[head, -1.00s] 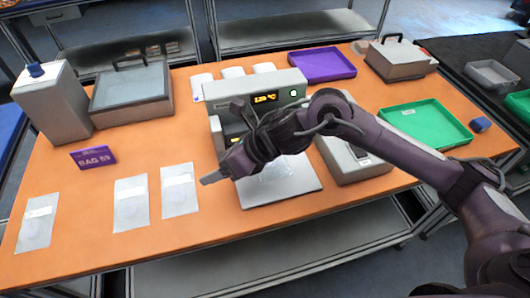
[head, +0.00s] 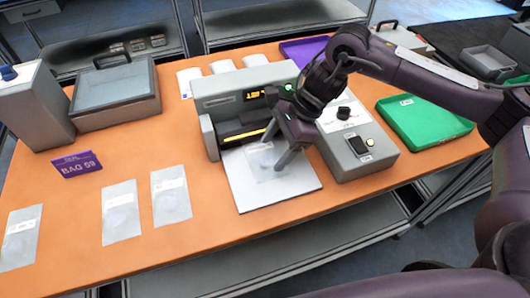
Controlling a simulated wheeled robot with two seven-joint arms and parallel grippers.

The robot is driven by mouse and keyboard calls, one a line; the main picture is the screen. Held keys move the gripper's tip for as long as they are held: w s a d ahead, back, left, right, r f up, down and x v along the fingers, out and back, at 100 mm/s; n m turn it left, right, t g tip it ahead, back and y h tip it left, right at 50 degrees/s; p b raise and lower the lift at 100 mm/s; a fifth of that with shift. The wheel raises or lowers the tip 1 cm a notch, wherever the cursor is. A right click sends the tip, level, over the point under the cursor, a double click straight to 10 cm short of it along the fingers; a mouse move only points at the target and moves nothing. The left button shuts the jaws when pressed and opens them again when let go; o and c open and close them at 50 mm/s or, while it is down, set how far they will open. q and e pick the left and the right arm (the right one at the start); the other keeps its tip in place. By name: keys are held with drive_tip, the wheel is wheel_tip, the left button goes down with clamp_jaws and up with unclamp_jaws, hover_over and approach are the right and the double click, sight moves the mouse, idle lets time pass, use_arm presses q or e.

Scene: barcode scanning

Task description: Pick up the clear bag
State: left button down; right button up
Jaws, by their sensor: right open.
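I cannot tell whether the fingertips touch the bag. Three more clear bags lie flat on the orange table at the left: one at the far left (head: 20,238), one in the middle (head: 121,212) and one nearer the plate (head: 171,195). My left gripper is out of view.
A purple "BAG 59" sign (head: 76,164) stands behind the loose bags. A grey box with a knob (head: 362,150) is close right of the plate. A green tray (head: 425,124) and a purple tray (head: 303,50) lie farther off.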

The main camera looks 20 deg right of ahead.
drive_tip(key=shift+x, duration=1.3)
drive_tip(key=c, duration=1.1)
drive_tip(key=shift+r, duration=0.1)
